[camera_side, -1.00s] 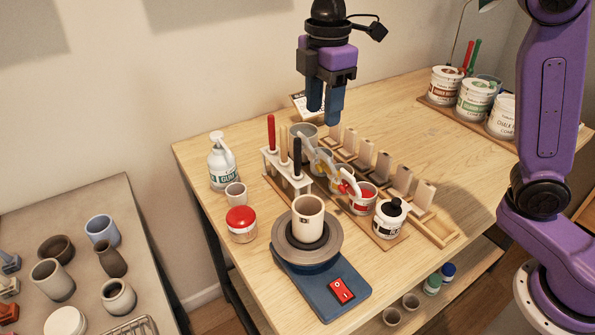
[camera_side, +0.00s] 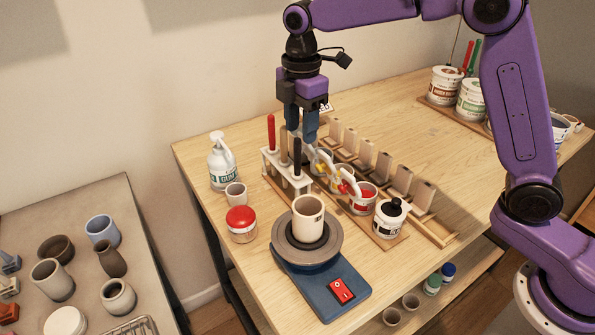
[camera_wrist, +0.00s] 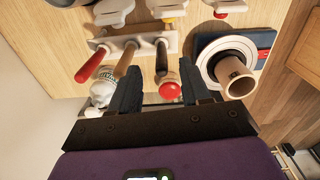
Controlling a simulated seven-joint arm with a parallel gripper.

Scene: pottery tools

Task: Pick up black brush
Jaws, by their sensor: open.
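The black brush (camera_side: 297,157) stands upright at the right end of the white rack (camera_side: 283,178), beside a wooden-handled tool (camera_side: 284,146) and a red-handled tool (camera_side: 271,133). In the wrist view the black brush (camera_wrist: 161,58) shows just beyond the gap between my fingers, with the wooden handle (camera_wrist: 126,60) near the left finger. My gripper (camera_side: 300,132) is open and empty, close above and behind the brush's top in the side view. In the wrist view my gripper (camera_wrist: 161,85) has its fingers wide apart. I cannot tell the exact gap to the brush.
A red-lidded jar (camera_side: 241,222) and a pottery wheel (camera_side: 290,244) with a beige cup (camera_side: 308,216) stand in front of the rack. A glue bottle (camera_side: 223,163) is to the left. Small paint pots (camera_side: 363,200) and a wooden stand (camera_side: 430,228) fill the right side.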

